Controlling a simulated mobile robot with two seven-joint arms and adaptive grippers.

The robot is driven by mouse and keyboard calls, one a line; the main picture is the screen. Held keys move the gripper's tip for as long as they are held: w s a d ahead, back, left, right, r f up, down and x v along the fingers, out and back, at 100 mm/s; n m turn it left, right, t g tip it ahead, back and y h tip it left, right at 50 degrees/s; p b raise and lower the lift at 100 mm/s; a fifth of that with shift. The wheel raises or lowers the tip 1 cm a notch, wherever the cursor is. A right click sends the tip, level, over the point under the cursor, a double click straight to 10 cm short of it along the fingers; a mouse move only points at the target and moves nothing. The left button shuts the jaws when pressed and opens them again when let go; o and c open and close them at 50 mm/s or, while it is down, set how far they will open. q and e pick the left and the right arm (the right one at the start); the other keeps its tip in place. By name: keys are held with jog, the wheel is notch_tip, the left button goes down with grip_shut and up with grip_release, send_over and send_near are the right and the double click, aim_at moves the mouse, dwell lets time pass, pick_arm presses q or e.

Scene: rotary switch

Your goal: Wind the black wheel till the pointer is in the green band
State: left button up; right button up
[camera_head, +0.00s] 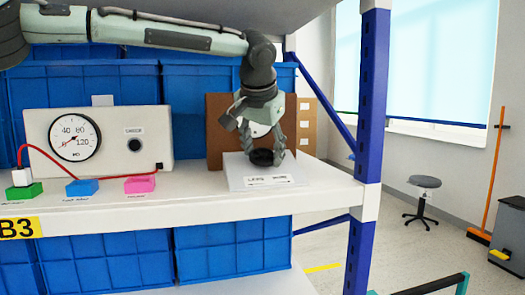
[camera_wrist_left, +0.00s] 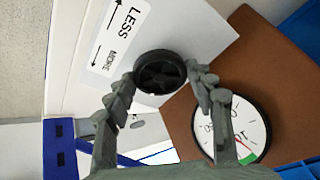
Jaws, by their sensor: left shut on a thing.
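The black wheel (camera_head: 262,157) sits on a white sloped base (camera_head: 247,183) near the right end of the shelf. My left gripper (camera_head: 262,150) reaches down from above, with its fingers on either side of the wheel. In the left wrist view the black wheel (camera_wrist_left: 160,72) lies between the fingertips of the gripper (camera_wrist_left: 163,82), beside a "LESS / MORE" label (camera_wrist_left: 117,37). A round white dial (camera_wrist_left: 250,122) on a brown board shows there, partly behind a finger. My right gripper is not in view.
A grey panel (camera_head: 110,120) with another round gauge (camera_head: 75,135) stands left on the shelf. Green (camera_head: 23,191), blue (camera_head: 82,188) and pink (camera_head: 140,184) blocks lie before it. The brown board (camera_head: 218,130) stands behind my gripper. A blue post (camera_head: 370,90) bounds the right.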

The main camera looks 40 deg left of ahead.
pick_arm(q)
jog(key=shift+n, duration=0.3)
jog(key=o, duration=1.2)
jog(key=shift+c, duration=0.2)
jog(key=v, duration=1.2)
jog(key=shift+w+d, duration=0.1)
jog(key=x, duration=1.2)
